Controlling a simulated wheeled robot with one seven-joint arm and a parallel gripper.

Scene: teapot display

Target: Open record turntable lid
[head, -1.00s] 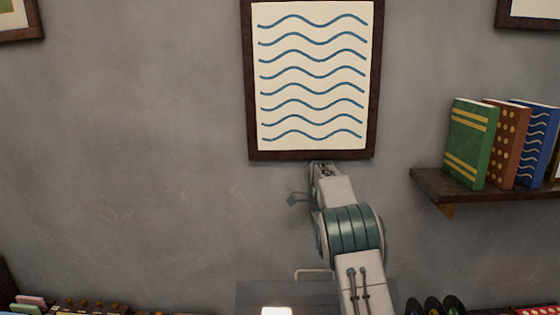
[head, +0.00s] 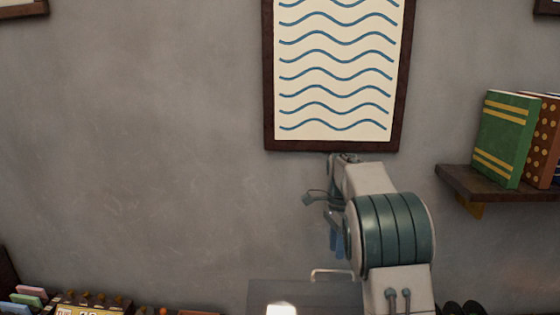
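The turntable lid (head: 262,292) is a dark, see-through panel at the bottom centre of the head view. A pale bar handle (head: 332,273) stands at its top edge. The turntable below it is cut off by the frame, and I cannot tell how far the lid is raised. My gripper (head: 337,243) hangs below the end of my arm, just above the handle in the picture. Its bluish fingers are partly hidden behind my arm, so I cannot see whether they are open or touch the handle.
A wall shelf (head: 497,187) with a green book (head: 505,138) and other books is at right. A framed wave picture (head: 335,75) hangs behind my arm. Dark discs (head: 462,308) stand at lower right. A decorated box (head: 90,305) and small coloured items are at lower left.

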